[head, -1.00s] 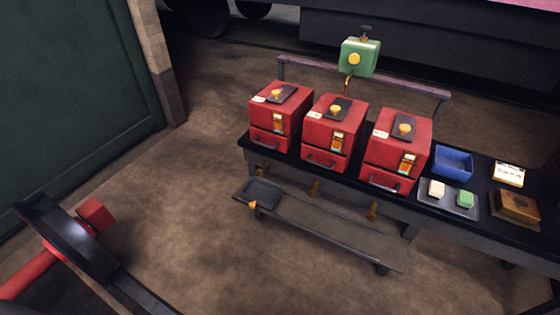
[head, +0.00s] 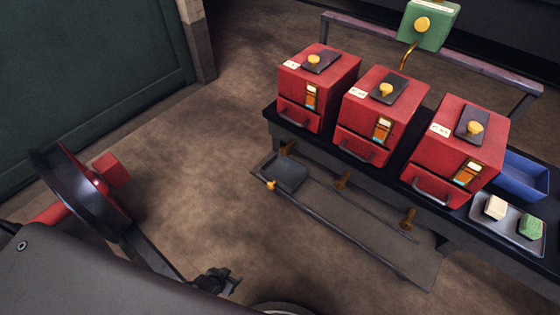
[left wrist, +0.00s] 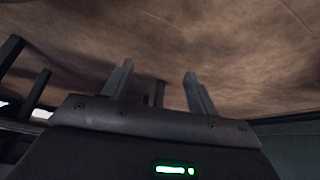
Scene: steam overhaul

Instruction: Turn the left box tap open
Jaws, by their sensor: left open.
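Three red boxes stand in a row on a dark bench; the left box (head: 318,85) is the farthest from me. Its brass tap (head: 288,148) sticks out below the bench front, under the box. I cannot tell the tap's handle position. My left gripper (head: 217,281) is low in the head view, left of and nearer than the bench, well apart from the tap. In the left wrist view its two fingers (left wrist: 155,85) are spread with nothing between them, over brown floor. My right gripper is not in view.
Below the taps runs a low grey shelf (head: 350,225) with a dark tray (head: 285,172) at its left end. The middle box (head: 380,115) and right box (head: 455,150) have taps too. A green box (head: 428,25) stands behind. Brown floor left of the bench is clear.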

